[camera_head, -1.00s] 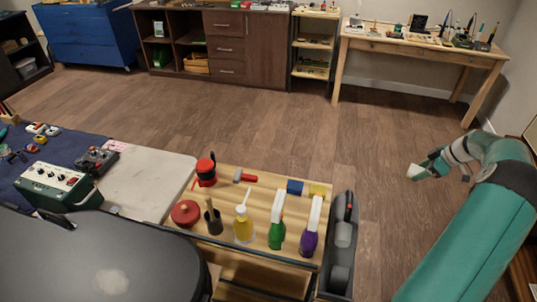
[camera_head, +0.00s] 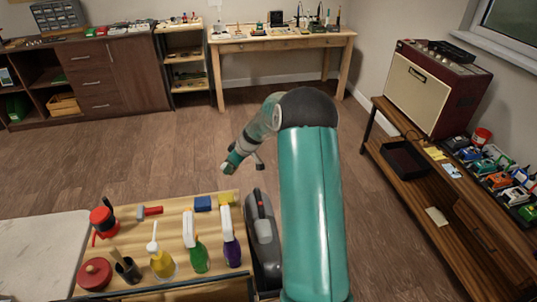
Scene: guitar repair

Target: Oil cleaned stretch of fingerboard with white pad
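My gripper (camera_head: 233,166) hangs above the open floor, beyond the wooden cart. A small white piece, apparently the white pad (camera_head: 226,169), shows at its tip, and the gripper appears shut on it. The fingers are small and partly hidden by the wrist. No guitar or fingerboard is in view. On the cart stand a bottle with yellow liquid (camera_head: 162,260), a green spray bottle (camera_head: 195,250) and a purple spray bottle (camera_head: 230,240). My gripper is apart from all of them.
The wooden cart (camera_head: 130,235) also holds a blue block (camera_head: 203,204) and a red-headed hammer (camera_head: 149,211). A shelf with an amplifier (camera_head: 428,88) and pedals stands right. A workbench (camera_head: 285,42) is at the back. The middle floor is clear.

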